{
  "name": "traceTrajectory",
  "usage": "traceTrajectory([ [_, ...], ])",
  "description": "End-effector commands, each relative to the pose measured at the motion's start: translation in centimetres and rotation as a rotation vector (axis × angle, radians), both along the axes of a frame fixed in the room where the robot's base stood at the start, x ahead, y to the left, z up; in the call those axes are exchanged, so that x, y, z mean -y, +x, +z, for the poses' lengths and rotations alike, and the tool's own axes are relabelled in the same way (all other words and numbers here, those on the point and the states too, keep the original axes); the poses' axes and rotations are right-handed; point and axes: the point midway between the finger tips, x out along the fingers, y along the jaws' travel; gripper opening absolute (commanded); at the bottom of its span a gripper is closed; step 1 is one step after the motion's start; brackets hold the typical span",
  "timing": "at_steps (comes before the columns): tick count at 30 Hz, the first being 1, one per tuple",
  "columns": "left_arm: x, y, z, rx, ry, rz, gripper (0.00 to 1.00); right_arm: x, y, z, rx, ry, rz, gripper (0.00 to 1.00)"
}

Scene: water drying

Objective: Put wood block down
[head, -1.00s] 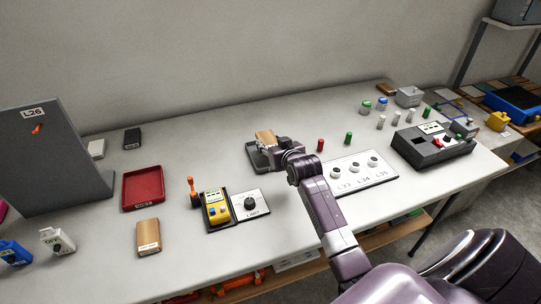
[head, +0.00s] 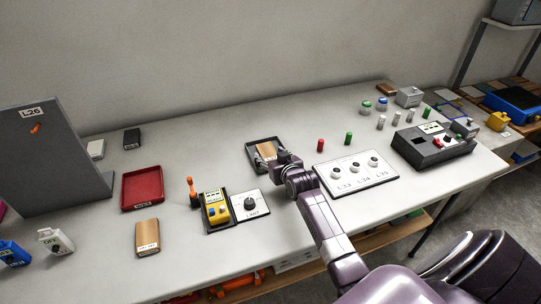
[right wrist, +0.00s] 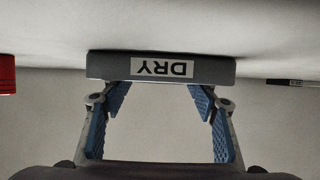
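A wood block (head: 265,151) lies in the dark grey tray (head: 249,147) near the middle of the table. The tray's front wall with a DRY label shows upside down in the right wrist view (right wrist: 110,66); the block cannot be seen there. My right gripper (head: 267,160) is at the tray's near side. Its blue-padded fingers (right wrist: 160,98) are spread apart with nothing between them, in front of the DRY wall. My left gripper is not in view.
A red tray (head: 142,204), another wood block (head: 147,238) and a yellow control box (head: 216,210) with a knob panel (head: 250,205) stand to the left. A white panel with knobs (head: 355,185) and red and green pegs (head: 320,145) are on the right.

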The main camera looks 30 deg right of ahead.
Motion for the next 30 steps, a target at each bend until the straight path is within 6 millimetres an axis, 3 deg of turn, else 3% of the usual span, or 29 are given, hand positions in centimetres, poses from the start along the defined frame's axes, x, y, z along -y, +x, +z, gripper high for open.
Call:
traceTrajectory([
  [11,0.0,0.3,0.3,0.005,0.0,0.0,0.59,0.0,0.0,0.5,0.001,0.0,0.0,0.6],
  [14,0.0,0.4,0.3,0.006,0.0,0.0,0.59,-0.2,-0.9,0.6,-0.001,0.0,0.0,0.6],
  [30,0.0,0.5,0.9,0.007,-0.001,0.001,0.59,-2.2,-9.3,4.2,-0.001,-0.001,0.0,0.6],
])
